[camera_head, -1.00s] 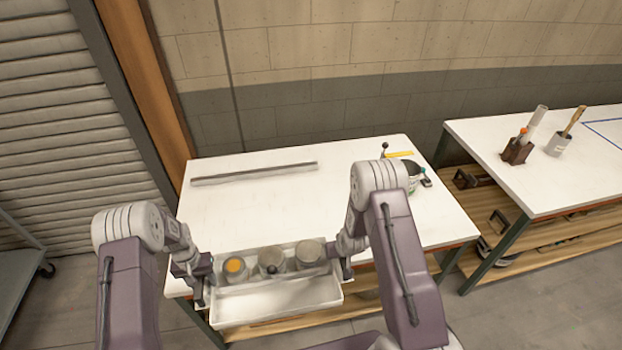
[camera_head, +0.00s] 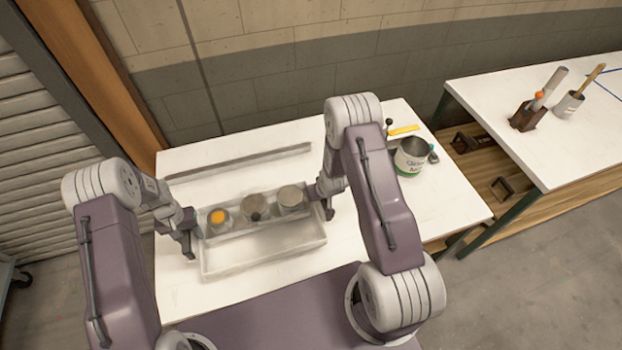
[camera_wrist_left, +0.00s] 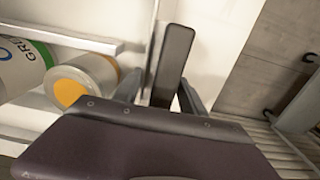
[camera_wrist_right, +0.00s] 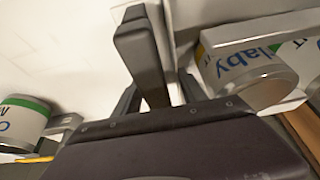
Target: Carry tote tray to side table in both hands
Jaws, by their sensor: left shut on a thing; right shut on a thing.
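The white tote tray (camera_head: 262,250) is over the near part of the white side table (camera_head: 240,145). Whether it rests on the top or hangs just above it, I cannot tell. Several cans stand along its back part, one with an orange-yellow lid mark (camera_head: 218,217). My left gripper (camera_head: 190,240) is shut on the tray's left end, and my right gripper (camera_head: 326,205) is shut on its right end. The left wrist view shows the orange-marked can (camera_wrist_left: 80,82) beside the fingers. The right wrist view shows a labelled can (camera_wrist_right: 250,75) beside them.
A long grey bar (camera_head: 240,162) lies along the table's back. An open can (camera_head: 410,155) with a green-banded label and a yellow strip (camera_head: 404,130) are at the back right. A second table (camera_head: 560,100) stands to the right with a brown holder (camera_head: 527,116) and a cup (camera_head: 569,104).

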